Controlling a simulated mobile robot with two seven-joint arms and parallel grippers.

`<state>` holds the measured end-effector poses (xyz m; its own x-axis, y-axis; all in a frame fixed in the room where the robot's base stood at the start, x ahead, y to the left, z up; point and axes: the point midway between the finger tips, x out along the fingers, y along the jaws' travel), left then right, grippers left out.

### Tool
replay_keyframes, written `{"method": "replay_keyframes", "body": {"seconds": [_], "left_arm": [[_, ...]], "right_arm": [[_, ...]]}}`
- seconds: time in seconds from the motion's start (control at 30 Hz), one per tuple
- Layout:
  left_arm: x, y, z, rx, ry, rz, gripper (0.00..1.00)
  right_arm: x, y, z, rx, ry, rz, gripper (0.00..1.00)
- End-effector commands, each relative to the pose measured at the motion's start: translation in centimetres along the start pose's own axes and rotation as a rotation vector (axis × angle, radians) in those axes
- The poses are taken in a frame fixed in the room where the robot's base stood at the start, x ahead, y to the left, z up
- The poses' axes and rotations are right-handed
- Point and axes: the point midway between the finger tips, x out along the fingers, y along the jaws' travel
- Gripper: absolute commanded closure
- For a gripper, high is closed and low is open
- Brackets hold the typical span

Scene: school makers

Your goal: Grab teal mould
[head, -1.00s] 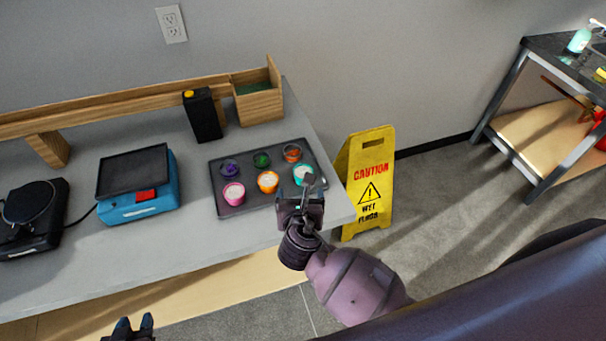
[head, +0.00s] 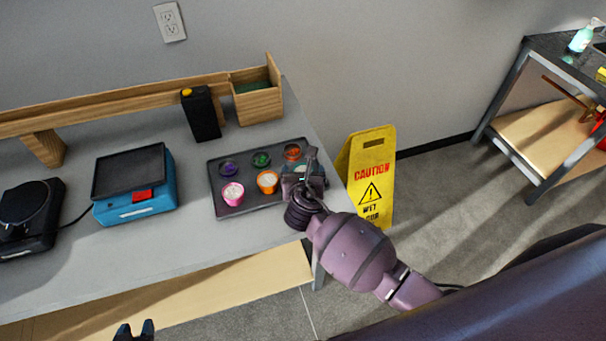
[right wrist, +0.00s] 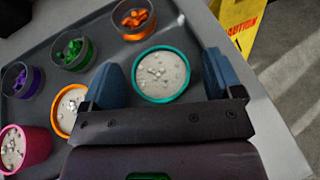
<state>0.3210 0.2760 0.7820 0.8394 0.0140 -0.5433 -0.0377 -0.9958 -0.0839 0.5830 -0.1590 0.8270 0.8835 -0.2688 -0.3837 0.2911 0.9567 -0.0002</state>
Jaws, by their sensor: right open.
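The teal mould (right wrist: 161,75) is a round cup with a teal rim and pale speckled filling. In the right wrist view it sits on the dark tray (right wrist: 40,48), between the two blue fingers of my right gripper (right wrist: 163,78). The fingers are open, one on each side of the mould; I cannot tell whether they touch it. In the head view my right gripper (head: 304,172) is over the tray's right end and mostly hides the mould. My left gripper (head: 134,330) shows only its fingertips at the bottom edge, apart and empty.
Pink (head: 233,194) and orange (head: 267,182) moulds stand left of the teal one. Cups with purple, green and orange pieces (right wrist: 134,18) stand behind. A black bottle (head: 201,115), a blue scale (head: 135,186) and a yellow caution sign (head: 371,175) are nearby.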

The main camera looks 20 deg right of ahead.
Motion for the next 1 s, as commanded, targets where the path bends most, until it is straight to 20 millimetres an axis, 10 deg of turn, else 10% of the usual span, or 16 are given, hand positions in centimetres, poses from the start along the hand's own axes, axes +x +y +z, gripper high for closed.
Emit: {"method": "replay_keyframes", "body": {"seconds": [0.17,0.53,1.0], "left_arm": [[-0.1,0.0,0.2,-0.001,-0.003,-0.001,0.61],[-0.1,0.0,0.1,0.000,-0.002,-0.001,0.61],[-0.2,-0.1,-1.1,0.001,0.012,0.000,0.61]], "right_arm": [[0.0,0.0,0.0,0.000,0.000,0.000,0.15],[0.0,0.0,0.0,0.000,0.000,0.000,0.68],[-0.7,0.0,1.8,0.000,-0.005,0.001,0.68]]}}
